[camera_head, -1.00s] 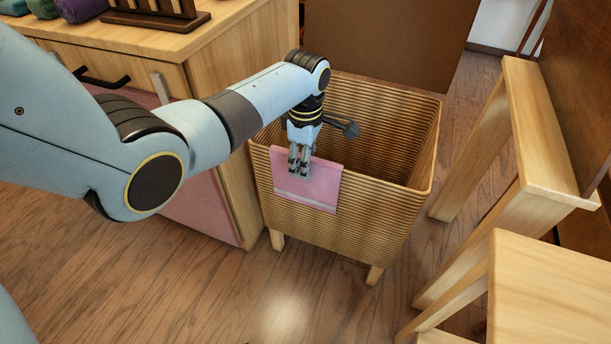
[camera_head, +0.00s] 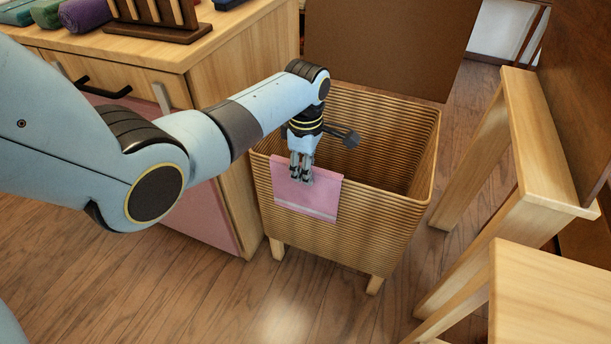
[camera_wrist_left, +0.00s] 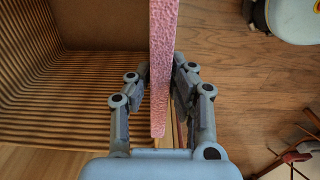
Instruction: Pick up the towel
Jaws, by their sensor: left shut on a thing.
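The pink towel (camera_head: 306,195) hangs over the near rim of a ribbed wooden basket (camera_head: 345,235), with a pale stripe near its lower edge. My left gripper (camera_head: 301,178) points down at the towel's top edge and is shut on it. In the left wrist view the towel (camera_wrist_left: 162,65) shows edge-on as a textured pink strip between the two fingers of my left gripper (camera_wrist_left: 158,95). The basket's ribbed inside lies to its left there. My right gripper is not in view.
A wooden cabinet (camera_head: 235,60) with dark handles stands left of the basket, with rolled cloths (camera_head: 85,13) and a dark rack on top. A brown panel (camera_head: 385,45) rises behind the basket. Wooden furniture (camera_head: 535,190) stands at the right. Open floor (camera_head: 240,300) lies in front.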

